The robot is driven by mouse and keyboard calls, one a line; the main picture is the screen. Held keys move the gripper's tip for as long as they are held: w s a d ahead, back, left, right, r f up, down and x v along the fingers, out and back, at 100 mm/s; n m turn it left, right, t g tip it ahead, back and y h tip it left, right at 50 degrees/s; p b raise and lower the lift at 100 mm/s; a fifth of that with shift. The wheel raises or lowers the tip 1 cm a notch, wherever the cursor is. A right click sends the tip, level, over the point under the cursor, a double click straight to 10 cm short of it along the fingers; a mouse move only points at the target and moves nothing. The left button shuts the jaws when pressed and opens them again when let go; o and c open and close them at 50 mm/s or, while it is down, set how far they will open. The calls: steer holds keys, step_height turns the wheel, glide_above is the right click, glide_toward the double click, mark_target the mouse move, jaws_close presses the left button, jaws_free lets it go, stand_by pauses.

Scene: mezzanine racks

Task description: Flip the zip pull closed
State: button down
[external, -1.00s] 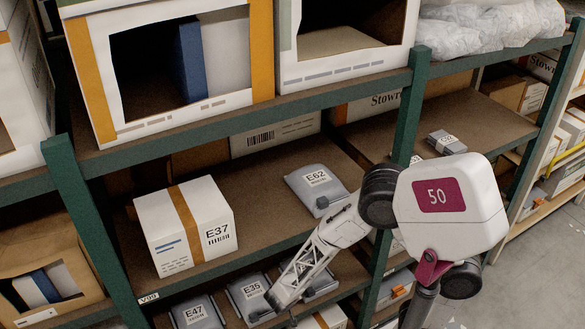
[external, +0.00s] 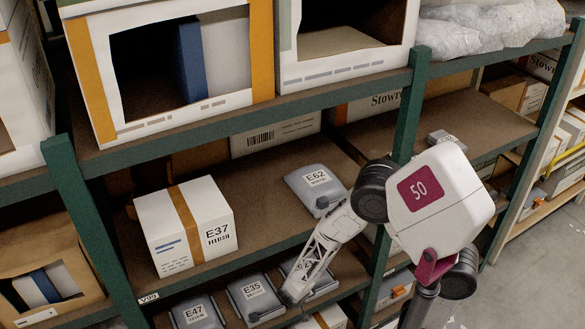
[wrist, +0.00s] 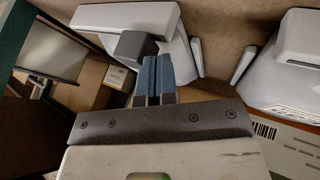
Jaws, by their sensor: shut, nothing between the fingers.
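Grey zip pouches lie on the lower shelf in the external view: E47 (external: 196,312), E35 (external: 254,296) and a third pouch (external: 322,281) partly hidden by my arm. My gripper (external: 289,299) is low, by the gap between E35 and the third pouch. In the wrist view, my gripper (wrist: 156,66) shows two blue-grey fingers shut together with nothing between them. A dark grey block (wrist: 132,46), possibly the zip pull, is just left of the fingertips, against a pale grey pouch (wrist: 160,20). I cannot tell whether they touch it.
Pouch E62 (external: 316,187) and white box E37 (external: 186,226) stand on the shelf above. A green upright (external: 408,110) is close to my arm. In the wrist view another pale pouch (wrist: 290,70) is at right, beside a barcoded box (wrist: 290,140).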

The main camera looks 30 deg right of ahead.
steer(key=shift+d, duration=5.9)
steer(key=shift+a, duration=0.15)
steer(key=shift+a, duration=1.3)
steer(key=shift+s+a+r, duration=0.1)
steer(key=shift+a+r, duration=0.15)
steer(key=shift+a, duration=0.55)
steer(key=v, duration=0.9)
steer(key=shift+r, duration=0.15)
steer(key=shift+s+r, duration=0.1)
